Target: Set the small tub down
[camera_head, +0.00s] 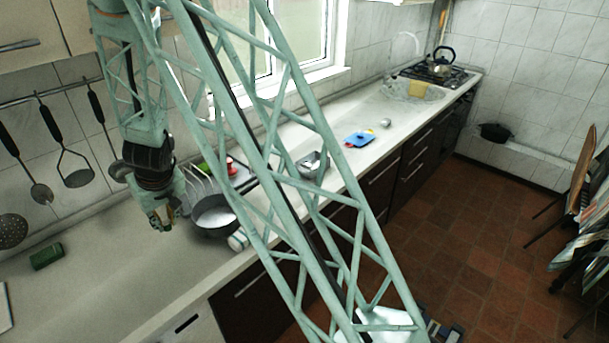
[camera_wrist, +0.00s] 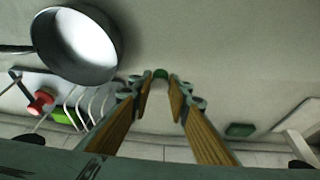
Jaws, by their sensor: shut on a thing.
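My gripper (camera_head: 160,217) hangs over the counter (camera_head: 110,275), left of a grey pot. In the wrist view its two wood-coloured fingers (camera_wrist: 160,90) point away from the camera and close in on a small pale thing with a green end (camera_wrist: 160,74), which appears to be the small tub. The fingers hide most of it. In the head view I cannot make out the tub in the fingers. I cannot tell its exact height above the counter.
The pot (camera_head: 212,216) with a pale inside also shows in the wrist view (camera_wrist: 78,45). A dish rack (camera_head: 195,180) stands behind it. A pale cylinder (camera_head: 238,240) lies by the front edge. A green block (camera_head: 46,256) lies to the left. Counter between is bare.

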